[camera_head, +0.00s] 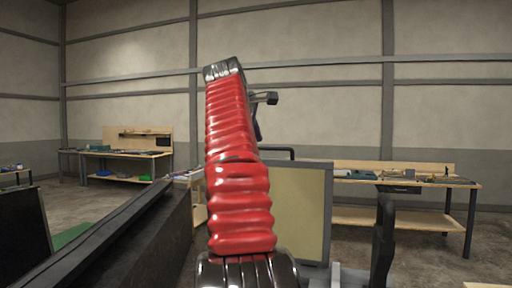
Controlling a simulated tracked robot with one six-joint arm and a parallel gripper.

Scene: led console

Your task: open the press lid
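My own red, ribbed arm rises through the middle of the view and hides what lies straight behind it. A small dark part shows beside its upper end, but I make out no gripper fingers. Nothing is clearly recognisable as the press or its lid. A pale yellow-green panel (302,212) in a grey frame stands upright behind my arm, right of centre. A dark bar or handle (277,150) shows just above its upper left edge. I cannot tell whether either belongs to the press.
A long dark slanted structure (125,235) fills the lower left. A dark upright post (383,240) stands at the lower right. Wooden workbenches with tools stand at the back right (410,218) and back left (125,153). Open concrete floor shows between the benches and the near structures.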

